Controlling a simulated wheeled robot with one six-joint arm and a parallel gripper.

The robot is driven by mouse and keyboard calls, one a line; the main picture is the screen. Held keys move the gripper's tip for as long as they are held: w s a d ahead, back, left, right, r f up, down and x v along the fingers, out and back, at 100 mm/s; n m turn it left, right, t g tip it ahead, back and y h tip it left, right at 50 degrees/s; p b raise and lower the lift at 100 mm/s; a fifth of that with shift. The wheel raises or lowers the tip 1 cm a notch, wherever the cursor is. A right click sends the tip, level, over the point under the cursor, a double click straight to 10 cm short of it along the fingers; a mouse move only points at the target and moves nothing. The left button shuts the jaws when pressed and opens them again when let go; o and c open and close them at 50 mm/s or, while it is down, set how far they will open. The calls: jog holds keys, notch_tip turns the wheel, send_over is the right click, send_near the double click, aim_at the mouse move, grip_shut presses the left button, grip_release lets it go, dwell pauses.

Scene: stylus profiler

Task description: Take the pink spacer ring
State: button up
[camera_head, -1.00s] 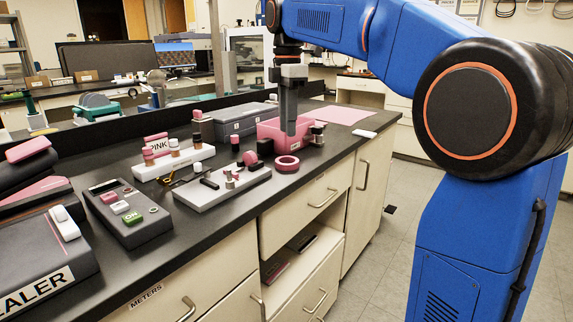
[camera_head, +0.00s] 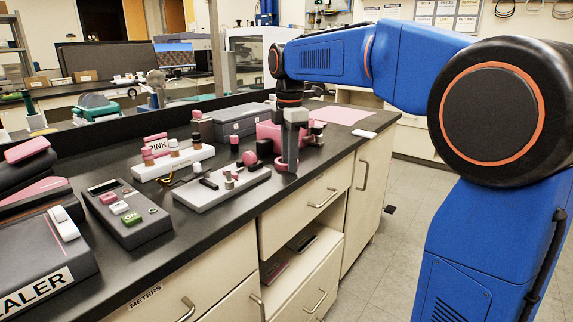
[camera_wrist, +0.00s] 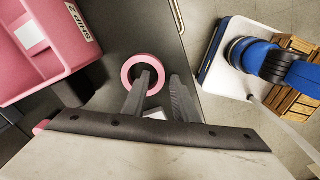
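The pink spacer ring (camera_wrist: 127,76) lies flat on the dark bench top, near the front edge. My gripper (camera_wrist: 160,77) points down over it with its two fingers apart. In the wrist view the left fingertip overlaps the ring's hole and the right fingertip shows just outside its right side. I cannot tell whether either finger touches the ring. In the head view my gripper (camera_head: 289,164) stands over the ring's place and hides most of it.
A pink bin (camera_wrist: 60,60) stands close by on the left in the wrist view. A pale tray (camera_head: 215,194) with small dark and pink parts lies left of my gripper in the head view. A white block (camera_head: 364,134) sits farther right near the edge.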

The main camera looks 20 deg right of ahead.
grip_shut()
jog(key=shift+r, duration=0.1)
notch_tip(320, 180, up, 10)
dwell(0.6)
dwell(1.8)
